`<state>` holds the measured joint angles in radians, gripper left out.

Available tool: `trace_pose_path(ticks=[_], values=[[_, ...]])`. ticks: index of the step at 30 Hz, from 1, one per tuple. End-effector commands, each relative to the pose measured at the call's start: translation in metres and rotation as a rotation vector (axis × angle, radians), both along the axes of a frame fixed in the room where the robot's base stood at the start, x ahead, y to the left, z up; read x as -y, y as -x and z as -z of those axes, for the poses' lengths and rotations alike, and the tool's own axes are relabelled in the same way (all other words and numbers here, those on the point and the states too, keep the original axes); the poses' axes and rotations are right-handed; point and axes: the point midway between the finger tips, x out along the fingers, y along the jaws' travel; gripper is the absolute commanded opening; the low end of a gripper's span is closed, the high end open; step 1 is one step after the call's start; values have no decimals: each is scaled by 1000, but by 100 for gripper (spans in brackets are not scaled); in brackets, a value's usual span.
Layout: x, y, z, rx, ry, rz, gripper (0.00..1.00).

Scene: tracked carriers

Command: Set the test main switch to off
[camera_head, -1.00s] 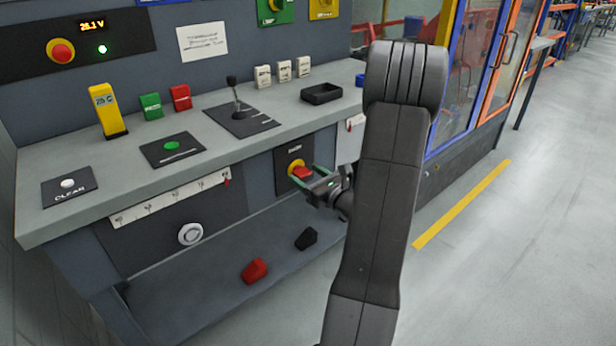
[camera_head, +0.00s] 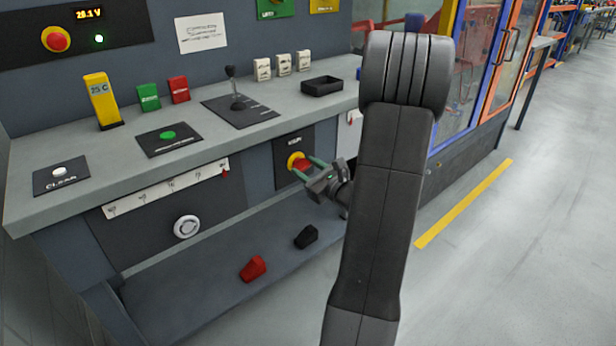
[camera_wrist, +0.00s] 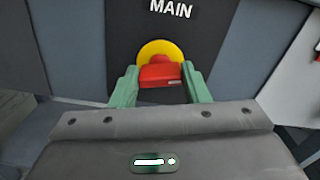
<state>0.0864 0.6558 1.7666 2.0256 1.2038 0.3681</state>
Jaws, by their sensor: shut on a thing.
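The main switch (camera_head: 302,164) is a red handle on a yellow round base, set in a dark plate on the front of the bench below the worktop. In the wrist view the red handle (camera_wrist: 161,73) lies crosswise in front of the yellow disc, under the word MAIN. My gripper (camera_head: 310,168) is at the switch, its two green fingers on either side of the red handle. The fingers also show in the wrist view (camera_wrist: 161,86), shut on the handle. The off and on marks cannot be read.
A red emergency button (camera_head: 56,39) sits on the panel at the upper left. The worktop holds a lever (camera_head: 236,95), a black tray (camera_head: 322,86) and several blocks. Red (camera_head: 253,269) and black (camera_head: 306,237) pedals lie below. Clear floor is at the right.

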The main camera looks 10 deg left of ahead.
Motion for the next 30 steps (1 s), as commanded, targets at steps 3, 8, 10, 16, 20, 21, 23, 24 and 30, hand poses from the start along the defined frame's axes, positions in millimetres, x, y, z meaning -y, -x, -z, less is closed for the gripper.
trace_pose_path(ticks=[3,8,10,16,20,21,23,24,30], values=[[0,1,7,90,68,-1,19],[-1,1,8,210,161,0,19],[-1,2,8,264,203,-1,19],[-1,2,7,413,320,-1,19],[-1,2,6,508,396,1,19],[-1,2,6,537,419,0,19],[-2,2,5,582,454,-1,19],[-2,3,5,612,478,-1,19],[-2,3,4,754,591,-2,19]])
